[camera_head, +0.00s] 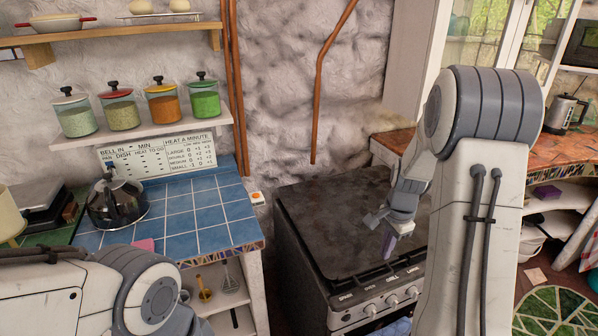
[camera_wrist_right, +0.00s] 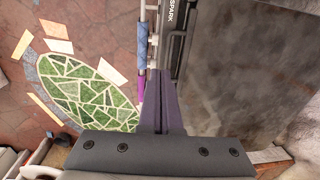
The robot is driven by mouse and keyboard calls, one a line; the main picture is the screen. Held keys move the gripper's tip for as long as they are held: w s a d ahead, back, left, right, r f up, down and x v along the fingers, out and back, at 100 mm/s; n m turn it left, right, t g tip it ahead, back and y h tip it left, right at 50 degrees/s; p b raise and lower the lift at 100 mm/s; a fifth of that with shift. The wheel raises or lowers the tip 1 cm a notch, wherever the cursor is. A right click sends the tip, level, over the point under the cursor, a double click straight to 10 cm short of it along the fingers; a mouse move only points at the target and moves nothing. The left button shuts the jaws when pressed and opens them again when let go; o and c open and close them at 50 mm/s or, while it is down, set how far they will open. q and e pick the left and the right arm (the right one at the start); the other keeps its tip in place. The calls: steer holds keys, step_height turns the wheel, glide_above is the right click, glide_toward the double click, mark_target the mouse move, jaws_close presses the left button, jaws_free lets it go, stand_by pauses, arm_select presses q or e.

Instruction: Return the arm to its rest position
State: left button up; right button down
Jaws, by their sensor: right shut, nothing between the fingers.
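My right arm rises large at the right of the head view and reaches over the dark stove (camera_head: 335,225). Its gripper (camera_head: 388,246) hangs above the front right part of the stove, near the knobs. In the right wrist view, the two dark purple fingers of the gripper (camera_wrist_right: 162,100) lie together with nothing between them. My left arm comes in at the lower left of the head view, but its gripper is out of the picture.
A blue tiled counter (camera_head: 205,215) stands left of the stove, with a kettle (camera_head: 117,203) on it. Spice jars (camera_head: 163,101) line a shelf above. A wooden counter (camera_head: 568,158) is at the right. A green mosaic patch (camera_wrist_right: 85,92) lies on the floor.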

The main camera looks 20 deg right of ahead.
steer(key=s+a+r+n, duration=0.3)
steer(key=a+n, duration=0.3)
steer(key=a, duration=0.6)
steer(key=s+a+r+n, duration=0.2)
steer(key=a+r+n, duration=0.3)
steer(key=a, duration=0.6)
steer(key=s+a+n, duration=0.5)
steer(key=s+n, duration=0.1)
steer(key=s, duration=0.2)
steer(key=s+a+n+g+y, duration=0.1)
steer(key=s+a+n, duration=0.4)
steer(key=s+n, duration=0.2)
steer(key=shift+s+r, duration=0.4)
steer(key=shift+s, duration=0.45)
